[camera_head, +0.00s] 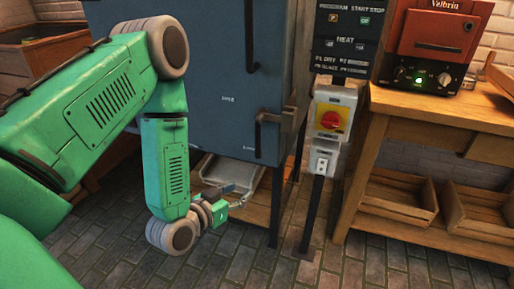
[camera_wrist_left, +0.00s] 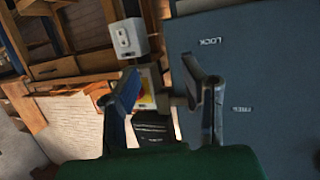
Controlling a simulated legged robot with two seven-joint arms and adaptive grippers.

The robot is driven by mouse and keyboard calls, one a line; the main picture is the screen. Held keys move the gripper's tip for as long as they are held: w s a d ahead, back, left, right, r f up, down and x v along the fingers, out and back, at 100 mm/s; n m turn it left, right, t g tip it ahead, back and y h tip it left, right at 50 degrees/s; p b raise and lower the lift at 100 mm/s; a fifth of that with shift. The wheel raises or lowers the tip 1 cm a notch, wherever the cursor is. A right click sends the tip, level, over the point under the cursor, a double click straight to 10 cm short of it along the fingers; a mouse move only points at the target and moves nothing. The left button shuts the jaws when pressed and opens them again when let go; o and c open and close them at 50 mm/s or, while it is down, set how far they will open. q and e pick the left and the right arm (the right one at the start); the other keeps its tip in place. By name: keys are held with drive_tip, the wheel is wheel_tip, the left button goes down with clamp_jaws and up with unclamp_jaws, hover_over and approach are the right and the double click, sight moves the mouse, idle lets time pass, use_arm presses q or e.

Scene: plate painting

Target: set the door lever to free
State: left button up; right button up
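The blue-grey cabinet door (camera_head: 200,70) fills the middle of the head view. Its dark door lever (camera_head: 258,138) is at the door's lower right, with its long grip hanging down. My left gripper (camera_head: 238,204) is below and left of the lever, apart from it. In the left wrist view, the left gripper (camera_wrist_left: 168,95) is open, its fingers spread near the door face (camera_wrist_left: 275,60). There the door's LOCK label (camera_wrist_left: 209,42) and FREE label (camera_wrist_left: 242,109) appear flipped. The lever cannot be clearly told from the finger in that view. My right gripper is out of view.
A post with a red-and-yellow switch box (camera_head: 332,120) stands right of the cabinet. A wooden bench (camera_head: 420,110) holds a red device (camera_head: 435,45), with wooden crates (camera_head: 395,195) below. A grey tray (camera_head: 232,172) sits under the cabinet, near my left gripper.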

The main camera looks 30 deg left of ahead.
sight(256, 146)
use_arm(q)
drive_tip(key=w+a+r+t+y, duration=0.1)
drive_tip(key=w+a+r+t, duration=0.15)
drive_tip(key=r, duration=0.25)
drive_tip(key=shift+n+t, duration=0.3)
drive_tip(key=shift+t, duration=0.05)
drive_tip(key=w, duration=0.4)
drive_tip(key=w+b, duration=0.1)
drive_tip(key=w, duration=0.3)
drive_tip(key=w+a+b, duration=0.1)
drive_tip(key=w, duration=0.3)
drive_tip(key=shift+w+a, duration=0.1)
drive_tip(key=shift+w, duration=0.3)
drive_tip(key=shift+c, duration=0.5)
clamp_jaws()
